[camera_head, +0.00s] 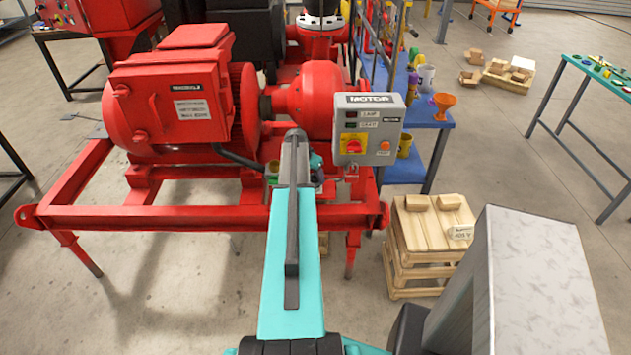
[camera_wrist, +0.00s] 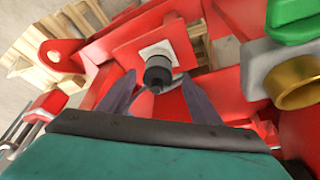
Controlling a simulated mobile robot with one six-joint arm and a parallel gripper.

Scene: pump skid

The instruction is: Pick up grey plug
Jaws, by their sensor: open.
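The grey plug (camera_wrist: 158,72) shows in the wrist view as a dark grey cylinder seated at a pale square plate (camera_wrist: 157,50) on a red bracket. My gripper (camera_wrist: 160,98) is open, with one finger to each side below the plug. The fingers look empty, and the plug lies just beyond and between their tips. I cannot tell whether they touch it. A thin grey curved piece shows below the plug, between the fingers. In the head view my arm hides the plug and most of the gripper.
A red motor skid (camera_head: 200,215) surrounds the work spot. A grey control box (camera_head: 367,130) with a red-and-yellow switch is close by on the right. A brass ring fitting (camera_wrist: 298,83) and a green part (camera_wrist: 293,20) sit at the right. A wooden crate (camera_head: 432,230) stands on the floor.

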